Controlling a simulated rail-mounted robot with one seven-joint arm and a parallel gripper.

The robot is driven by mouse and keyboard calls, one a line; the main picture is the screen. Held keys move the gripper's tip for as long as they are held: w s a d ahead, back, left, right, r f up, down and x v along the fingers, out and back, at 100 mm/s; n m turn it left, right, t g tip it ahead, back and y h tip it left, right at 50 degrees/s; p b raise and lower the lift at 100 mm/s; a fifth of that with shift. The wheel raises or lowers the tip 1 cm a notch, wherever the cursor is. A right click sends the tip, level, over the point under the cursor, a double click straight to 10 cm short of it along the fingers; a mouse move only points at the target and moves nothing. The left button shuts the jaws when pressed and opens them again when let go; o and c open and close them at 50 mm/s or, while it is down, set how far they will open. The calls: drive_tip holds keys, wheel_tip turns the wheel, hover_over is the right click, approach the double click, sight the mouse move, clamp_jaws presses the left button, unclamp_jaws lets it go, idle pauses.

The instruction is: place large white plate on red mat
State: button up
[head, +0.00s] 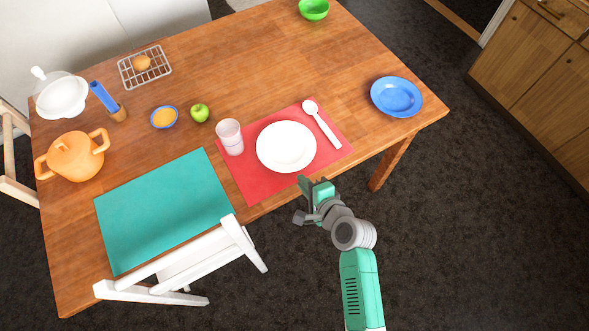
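The large white plate (286,147) lies on the red mat (243,185) near the front edge of the wooden table. A white spoon (322,125) lies to the right of the plate, partly on the mat. A whitish cup (230,137) stands to the left of the plate on the mat. My gripper (302,200) is just in front of the table edge, below the plate in the picture and apart from it. Its fingers are small and partly hidden by its own body, so I cannot tell how far apart they are.
A teal mat (165,210) covers the table's front left, with a white chair (190,265) before it. A blue plate (396,97) lies at the right end. The table's middle back is clear.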

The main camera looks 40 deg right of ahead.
drive_tip(key=v, duration=0.4)
drive_tip(key=shift+s+r+p, duration=0.2)
drive_tip(key=shift+s+p, duration=0.1)
drive_tip(key=shift+p, duration=0.05)
drive_tip(key=w+a+r+n+t, duration=0.2)
drive_tip(key=w+r+n, duration=0.3)
drive_tip(key=r, duration=0.5)
drive_tip(key=w+a+r+n+t, duration=0.1)
drive_tip(key=w+a+r+n, duration=0.2)
drive_tip(key=w+r, duration=0.45)
drive_tip(key=w+a+r+n+t+y, duration=0.1)
drive_tip(key=a+r+n+t, duration=0.2)
drive_tip(key=r, duration=0.7)
drive_tip(key=w+a+r+n+t, duration=0.1)
drive_tip(key=a+r+n, duration=0.3)
drive_tip(key=r, duration=0.5)
drive_tip(key=s+a+r+n+t, duration=0.2)
drive_tip(key=a+r, duration=0.3)
drive_tip(key=r, duration=0.3)
drive_tip(key=s+a+r+n+t+y, duration=0.1)
drive_tip(key=s+a+r+n+t, duration=0.1)
drive_tip(key=r, duration=0.6)
drive_tip(key=s+a+r+n+t, duration=0.1)
drive_tip(key=s+a+r+n, duration=0.2)
drive_tip(key=s+a+r, duration=0.3)
wheel_tip(320, 180, up, 3)
drive_tip(key=shift+a+r+n+t+y, duration=0.1)
drive_tip(key=shift+a+n+t+y, duration=0.3)
drive_tip(key=shift+a, duration=0.6)
